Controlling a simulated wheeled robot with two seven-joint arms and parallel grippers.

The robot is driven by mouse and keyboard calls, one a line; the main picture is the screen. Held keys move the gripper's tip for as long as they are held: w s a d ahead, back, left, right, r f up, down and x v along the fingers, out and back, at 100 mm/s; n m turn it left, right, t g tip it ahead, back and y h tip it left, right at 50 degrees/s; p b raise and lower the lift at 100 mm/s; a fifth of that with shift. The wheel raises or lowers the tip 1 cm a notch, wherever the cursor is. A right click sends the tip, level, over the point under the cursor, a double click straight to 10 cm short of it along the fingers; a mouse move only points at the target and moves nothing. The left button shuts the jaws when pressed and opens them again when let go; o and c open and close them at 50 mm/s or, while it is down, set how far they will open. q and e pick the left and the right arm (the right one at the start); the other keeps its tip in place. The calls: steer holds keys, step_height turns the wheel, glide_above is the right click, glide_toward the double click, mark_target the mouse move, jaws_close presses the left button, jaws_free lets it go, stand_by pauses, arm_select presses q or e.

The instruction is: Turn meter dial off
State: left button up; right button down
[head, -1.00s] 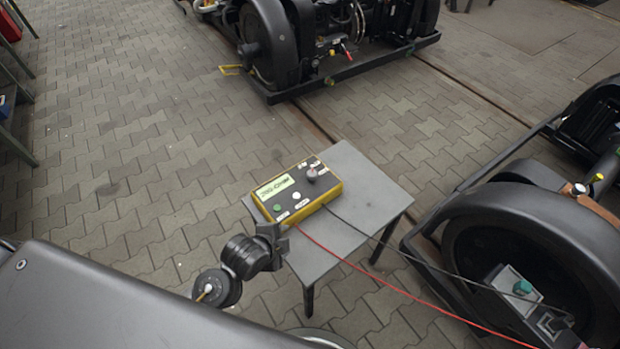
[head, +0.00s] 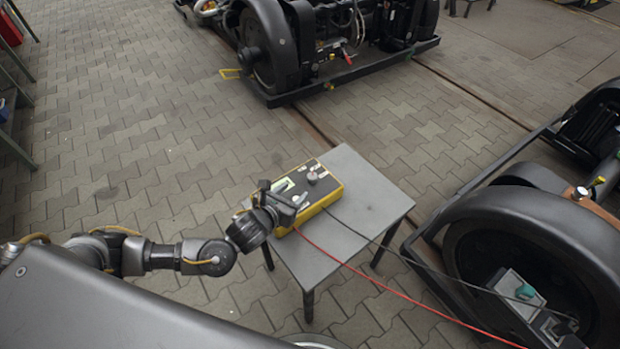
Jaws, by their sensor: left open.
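The yellow meter (head: 329,197) with a black top panel lies on a small grey table. Its round grey dial (head: 312,177) stands up near the far right of the panel. My left gripper (head: 284,198) is open and in front of the meter's near left part, covering some of the display and buttons. It appears apart from the dial; whether it touches the casing I cannot tell. My right gripper does not show.
The grey table (head: 367,205) has bare room right of the meter. A red cable (head: 370,272) and a black cable (head: 400,255) run from the meter to a bogie wheel (head: 530,240) at right. Another bogie (head: 330,50) stands at the back. Paving at left is clear.

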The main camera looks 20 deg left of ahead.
mark_target(311, 177)
arm_select(q)
steer(key=x, duration=0.9)
steer(key=shift+w+d+f+b, duration=0.1)
steer(key=shift+w+f+b, duration=0.1)
steer(key=shift+w+b, duration=0.15)
steer(key=shift+w+d+f, duration=0.1)
steer(key=shift+w+f, duration=0.1)
steer(key=shift+w, duration=0.25)
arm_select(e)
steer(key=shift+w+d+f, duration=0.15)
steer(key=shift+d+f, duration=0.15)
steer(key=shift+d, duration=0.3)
